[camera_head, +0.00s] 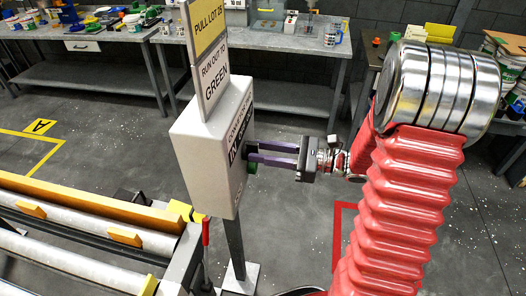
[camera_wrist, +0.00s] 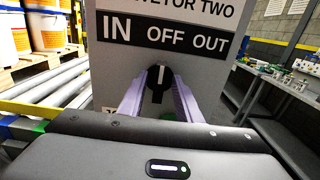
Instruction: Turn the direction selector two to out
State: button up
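The direction selector (camera_wrist: 160,78) is a black knob with a white pointer mark on a pale control box (camera_head: 212,150), below a black label strip reading IN, OFF, OUT (camera_wrist: 168,36). The pointer stands about upright, under OFF. My gripper (camera_head: 249,152) reaches the box face from the right. In the wrist view its two lilac fingers (camera_wrist: 159,92) stand apart, one on each side of the knob, with the knob between them. Small gaps seem to show at the knob's sides. The head view hides the knob's face.
A green button (camera_head: 252,168) sits low on the box, close under the fingers. A sign (camera_head: 210,55) reading PULL LOT and RUN OUT TO GREEN stands above the box. A roller conveyor (camera_head: 85,235) runs at the left. Workbenches (camera_head: 285,45) stand behind, with open floor between.

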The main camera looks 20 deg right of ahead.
grip_shut()
jog(key=shift+m, duration=0.4)
jog(key=shift+w+d+m, duration=0.1)
jog(key=shift+w+m, duration=0.05)
jog(key=shift+m, duration=1.85)
jog(key=shift+w+m, duration=0.1)
jog(key=shift+m, duration=1.9)
jog(key=shift+o, duration=0.2)
grip_release()
jog(key=shift+f, duration=0.1)
